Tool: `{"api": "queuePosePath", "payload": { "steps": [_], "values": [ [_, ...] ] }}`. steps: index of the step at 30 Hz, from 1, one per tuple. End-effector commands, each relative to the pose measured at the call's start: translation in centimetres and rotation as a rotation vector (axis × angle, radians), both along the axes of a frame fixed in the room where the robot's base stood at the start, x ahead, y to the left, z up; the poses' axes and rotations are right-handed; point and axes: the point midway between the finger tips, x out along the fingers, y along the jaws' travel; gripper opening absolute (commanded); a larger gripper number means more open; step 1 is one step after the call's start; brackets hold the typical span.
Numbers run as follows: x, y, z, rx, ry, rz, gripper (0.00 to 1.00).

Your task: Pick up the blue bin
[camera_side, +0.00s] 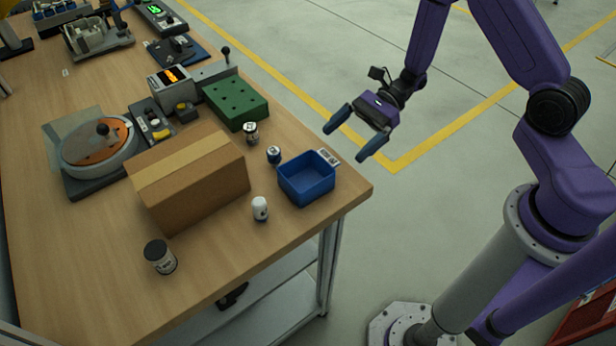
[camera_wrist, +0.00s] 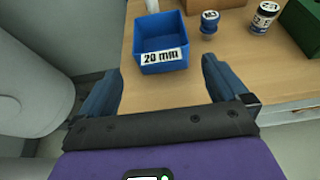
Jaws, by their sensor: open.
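The blue bin (camera_side: 306,184) is a small open-topped box standing upright near the right corner of the wooden table. In the wrist view the blue bin (camera_wrist: 163,52) looks empty and has a white label reading "20 mm" on its near side. My gripper (camera_side: 352,132) is open and empty, held above and to the right of the bin, out past the table edge in the side view. In the wrist view my gripper (camera_wrist: 157,80) has its two fingers spread, with the bin ahead between and beyond the fingertips. They appear apart from it.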

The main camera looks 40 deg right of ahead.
Motion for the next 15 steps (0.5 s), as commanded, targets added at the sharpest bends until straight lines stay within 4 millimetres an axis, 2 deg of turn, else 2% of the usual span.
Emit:
{"api": "queuePosePath", "payload": {
  "steps": [3, 6, 15],
  "values": [
    [-0.1, 2.1, -0.9, 0.000, 0.001, 0.005, 1.00],
    [-0.1, 3.4, -1.4, -0.001, 0.001, 0.004, 1.00],
    [0.0, 5.4, -2.0, -0.001, -0.002, 0.004, 1.00]
  ]
}}
